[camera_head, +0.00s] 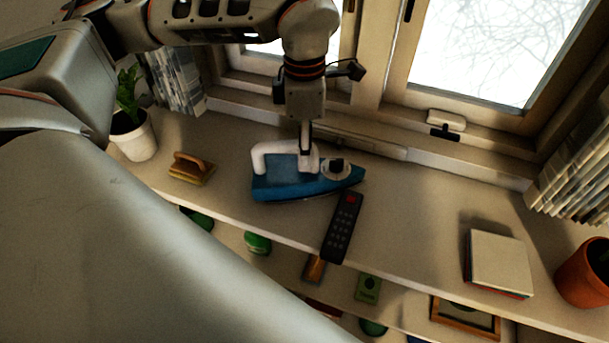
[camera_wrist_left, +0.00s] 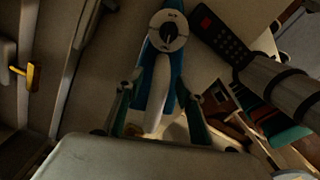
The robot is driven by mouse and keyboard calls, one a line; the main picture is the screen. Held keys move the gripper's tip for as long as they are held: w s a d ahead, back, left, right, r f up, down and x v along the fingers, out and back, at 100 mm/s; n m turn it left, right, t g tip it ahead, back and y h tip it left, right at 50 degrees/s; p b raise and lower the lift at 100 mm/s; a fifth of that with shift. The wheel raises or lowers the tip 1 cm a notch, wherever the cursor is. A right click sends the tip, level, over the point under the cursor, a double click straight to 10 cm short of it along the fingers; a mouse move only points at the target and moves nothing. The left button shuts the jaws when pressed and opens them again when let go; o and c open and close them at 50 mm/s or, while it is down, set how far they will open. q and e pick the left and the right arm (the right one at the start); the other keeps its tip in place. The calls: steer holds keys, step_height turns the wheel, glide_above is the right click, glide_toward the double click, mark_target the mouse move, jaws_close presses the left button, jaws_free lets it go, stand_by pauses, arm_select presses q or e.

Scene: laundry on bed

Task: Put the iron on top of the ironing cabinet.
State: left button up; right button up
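The blue iron (camera_head: 285,180) with a white handle and a round white dial lies flat on the windowsill shelf (camera_head: 420,225). My left gripper (camera_head: 305,150) reaches down from above to the iron's handle. In the left wrist view, the fingers of my left gripper (camera_wrist_left: 158,105) stand apart on either side of the white handle of the iron (camera_wrist_left: 160,85), with gaps beside it, so it looks open around the handle. My right gripper is not in view. I cannot make out the ironing cabinet in these views.
A black remote (camera_head: 342,228) lies close in front of the iron, near the shelf edge. A wooden-handled brush (camera_head: 190,168) and a potted plant (camera_head: 133,135) are to the left. Stacked books (camera_head: 497,262) and a terracotta pot (camera_head: 583,272) are right. Windows stand behind.

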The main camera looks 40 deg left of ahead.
arm_select(q)
jaws_close()
steer(key=shift+r, duration=0.1)
steer(key=shift+w+r, duration=0.1)
steer(key=shift+r, duration=0.05)
